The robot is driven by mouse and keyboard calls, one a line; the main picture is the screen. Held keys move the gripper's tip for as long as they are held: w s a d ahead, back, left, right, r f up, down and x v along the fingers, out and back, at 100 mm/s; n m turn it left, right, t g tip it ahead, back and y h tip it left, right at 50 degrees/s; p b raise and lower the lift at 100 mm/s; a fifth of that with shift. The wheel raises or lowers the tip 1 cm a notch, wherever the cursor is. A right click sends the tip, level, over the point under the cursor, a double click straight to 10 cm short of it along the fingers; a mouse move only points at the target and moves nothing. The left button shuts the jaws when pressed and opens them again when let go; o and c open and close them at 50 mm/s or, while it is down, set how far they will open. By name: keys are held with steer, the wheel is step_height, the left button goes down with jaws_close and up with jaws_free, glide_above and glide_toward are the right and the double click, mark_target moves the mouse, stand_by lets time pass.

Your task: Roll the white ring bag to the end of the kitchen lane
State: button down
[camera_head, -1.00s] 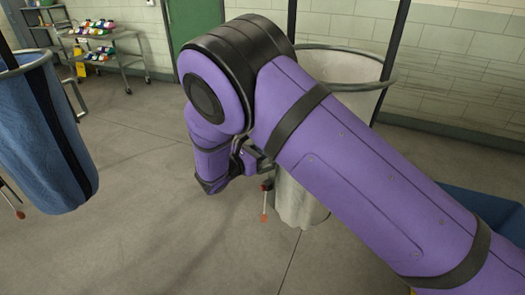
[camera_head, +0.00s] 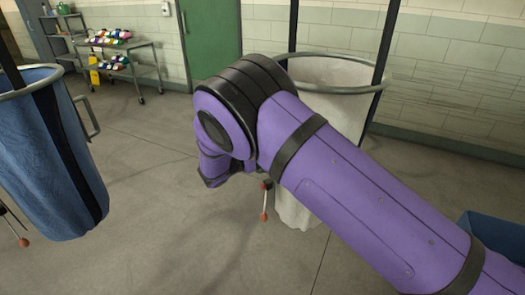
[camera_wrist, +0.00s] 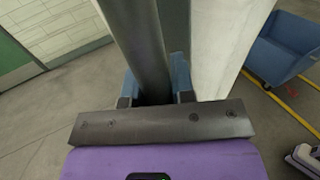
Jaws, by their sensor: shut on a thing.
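The white ring bag (camera_head: 350,72) hangs from a grey metal ring between dark upright poles, behind my purple arm in the head view. Its lower part shows below the arm, close to the floor. In the wrist view the white cloth (camera_wrist: 222,45) is just right of a dark pole (camera_wrist: 140,40). My gripper (camera_wrist: 153,88) is shut on this pole, with a blue finger on each side. My arm hides the gripper and the middle of the bag in the head view.
A blue bag (camera_head: 55,150) on a similar ring stands at the left. A shelf cart (camera_head: 130,67) and a green door (camera_head: 212,45) are at the back. A blue bin (camera_wrist: 285,45) is at the right, by yellow floor lines. Grey floor at left centre is clear.

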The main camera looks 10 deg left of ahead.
steer(key=shift+w+a+r, duration=0.25)
steer(key=shift+w+a, duration=0.15)
steer(key=shift+a, duration=0.05)
steer(key=c, duration=1.1)
jaws_free()
steer(key=shift+o, duration=0.7)
steer(key=shift+w+a+f, duration=0.15)
steer(key=v, duration=1)
steer(key=shift+s, duration=0.45)
steer(key=shift+a, duration=0.1)
